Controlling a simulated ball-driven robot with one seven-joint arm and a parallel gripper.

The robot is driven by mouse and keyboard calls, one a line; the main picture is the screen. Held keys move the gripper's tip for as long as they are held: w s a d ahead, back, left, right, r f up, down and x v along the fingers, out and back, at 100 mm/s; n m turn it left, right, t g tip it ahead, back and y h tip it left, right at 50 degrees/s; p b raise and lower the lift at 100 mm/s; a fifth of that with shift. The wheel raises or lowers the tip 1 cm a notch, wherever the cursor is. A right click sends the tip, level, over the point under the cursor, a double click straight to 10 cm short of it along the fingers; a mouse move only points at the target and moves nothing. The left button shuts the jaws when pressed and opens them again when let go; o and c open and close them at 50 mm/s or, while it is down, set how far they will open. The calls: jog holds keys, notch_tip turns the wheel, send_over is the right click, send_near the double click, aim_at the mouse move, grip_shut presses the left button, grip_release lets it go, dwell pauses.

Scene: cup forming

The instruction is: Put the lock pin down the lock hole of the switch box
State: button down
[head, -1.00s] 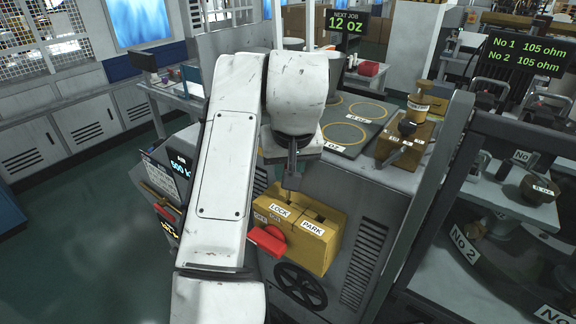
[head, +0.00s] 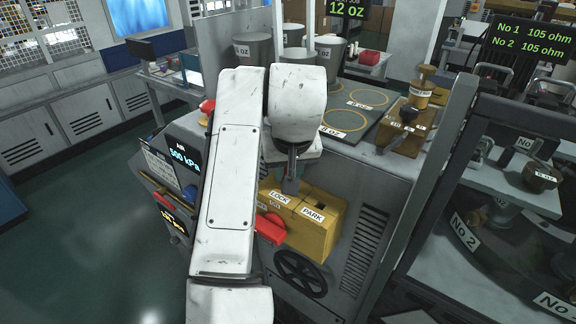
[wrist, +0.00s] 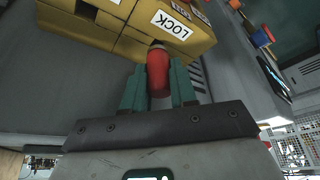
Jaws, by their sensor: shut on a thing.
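The yellow switch box (head: 312,235) sits on the side of the grey machine, with LOCK and PARK labels on it. My gripper (head: 290,186) is at the box's upper edge, by the LOCK label (head: 279,197). In the wrist view, the green fingers of my gripper (wrist: 158,88) are shut on the red lock pin (wrist: 158,70). The pin's dark far end is close to the box (wrist: 125,45), near the LOCK label (wrist: 171,25). I cannot tell whether it touches. The lock hole is not clearly visible; a dark opening shows nearer the PARK side.
A red handle (head: 270,228) sticks out at the box's left front, above a black handwheel (head: 300,272). A brass-coloured block (head: 403,128) and ringed pads (head: 345,118) are on the machine top. A grey frame post (head: 428,190) stands at right.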

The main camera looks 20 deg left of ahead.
jog(key=c, duration=0.8)
grip_release()
jog(key=b+v, duration=0.1)
jog(key=v, duration=0.9)
jog(key=shift+s+r, duration=0.2)
jog(key=shift+r, duration=0.1)
jog(key=shift+d, duration=0.1)
